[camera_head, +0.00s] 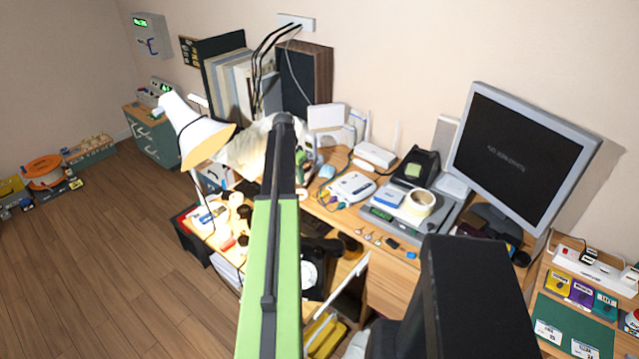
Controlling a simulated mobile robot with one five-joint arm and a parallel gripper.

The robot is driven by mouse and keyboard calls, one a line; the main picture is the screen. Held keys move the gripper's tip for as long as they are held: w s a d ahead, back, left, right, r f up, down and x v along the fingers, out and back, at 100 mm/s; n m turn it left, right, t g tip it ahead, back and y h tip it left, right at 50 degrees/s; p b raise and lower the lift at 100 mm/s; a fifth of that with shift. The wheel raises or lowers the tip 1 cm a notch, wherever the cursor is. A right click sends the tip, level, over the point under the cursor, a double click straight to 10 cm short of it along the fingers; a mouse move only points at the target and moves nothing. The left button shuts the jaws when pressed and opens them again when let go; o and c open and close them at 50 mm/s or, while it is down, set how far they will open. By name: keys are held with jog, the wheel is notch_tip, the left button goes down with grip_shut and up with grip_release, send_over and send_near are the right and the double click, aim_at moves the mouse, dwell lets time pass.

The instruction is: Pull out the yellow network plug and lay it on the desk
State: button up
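I cannot make out a yellow network plug in the head view. A white box (352,187) with dark cables and small coloured ends at its left stands on the desk (388,287); these ends are too small to identify. A white router with antennas (374,155) stands behind it. My green arm link reaches up the middle of the picture, over the desk. My gripper is not visible; the arm covers that part of the desk.
A lit lamp (188,125) stands at the left of the desk. A monitor (520,155) stands at the right. A grey device (408,215) carries a tape roll (420,202). A power strip (595,268) lies at far right. The floor at left is mostly clear.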

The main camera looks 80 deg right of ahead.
jog(key=m, duration=0.2)
send_near(325, 192)
jog(key=f+b, duration=0.3)
jog(key=d+f+b, duration=0.1)
jog(key=f+b, duration=0.2)
jog(key=s+f+b, duration=0.1)
jog(key=f+b, duration=0.2)
jog(key=shift+d, duration=0.25)
jog(key=shift+r, duration=0.15)
grip_shut()
jog(key=shift+w+a, duration=0.1)
jog(key=shift+w+a, duration=0.55)
jog(key=shift+a, duration=0.25)
